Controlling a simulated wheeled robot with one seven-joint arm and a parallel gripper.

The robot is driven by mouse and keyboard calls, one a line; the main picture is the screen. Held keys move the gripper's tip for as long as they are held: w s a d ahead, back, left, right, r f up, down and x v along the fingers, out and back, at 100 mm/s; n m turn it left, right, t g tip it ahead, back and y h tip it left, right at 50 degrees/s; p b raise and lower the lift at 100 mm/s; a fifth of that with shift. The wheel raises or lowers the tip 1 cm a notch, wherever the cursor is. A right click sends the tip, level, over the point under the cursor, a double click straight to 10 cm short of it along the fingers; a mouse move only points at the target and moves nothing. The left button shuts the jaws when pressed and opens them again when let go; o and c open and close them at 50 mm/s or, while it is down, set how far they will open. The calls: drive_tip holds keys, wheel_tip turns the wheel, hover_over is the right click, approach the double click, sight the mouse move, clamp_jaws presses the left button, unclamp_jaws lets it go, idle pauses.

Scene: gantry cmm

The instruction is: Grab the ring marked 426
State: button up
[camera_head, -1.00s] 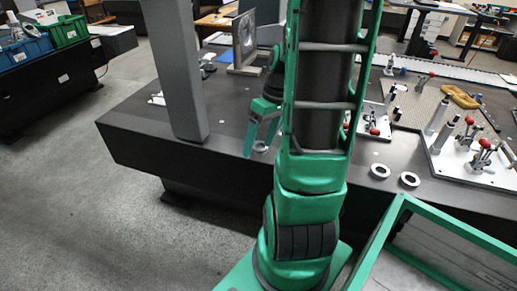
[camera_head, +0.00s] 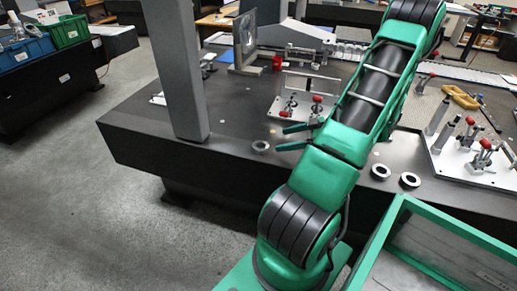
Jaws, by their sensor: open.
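Three small metal rings lie flat on the dark granite table (camera_head: 235,165) near its front edge. One ring (camera_head: 260,147) is left of my arm; two more, a middle ring (camera_head: 380,171) and a right ring (camera_head: 410,180), are right of it. No marking can be read on any of them, so I cannot tell which is 426. My gripper (camera_head: 281,138) shows partly from behind my arm.
A grey column (camera_head: 180,75) stands left of the left ring. A fixture plate (camera_head: 300,108) with red-knobbed clamps lies behind my gripper. Another clamp plate (camera_head: 470,160) is at the right. A green-rimmed bin (camera_head: 440,232) is at front right. Bare table lies around the left ring.

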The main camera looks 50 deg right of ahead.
sight(265, 144)
drive_tip(key=x, duration=1)
drive_tip(key=shift+f, duration=0.3)
drive_tip(key=c, duration=1.5)
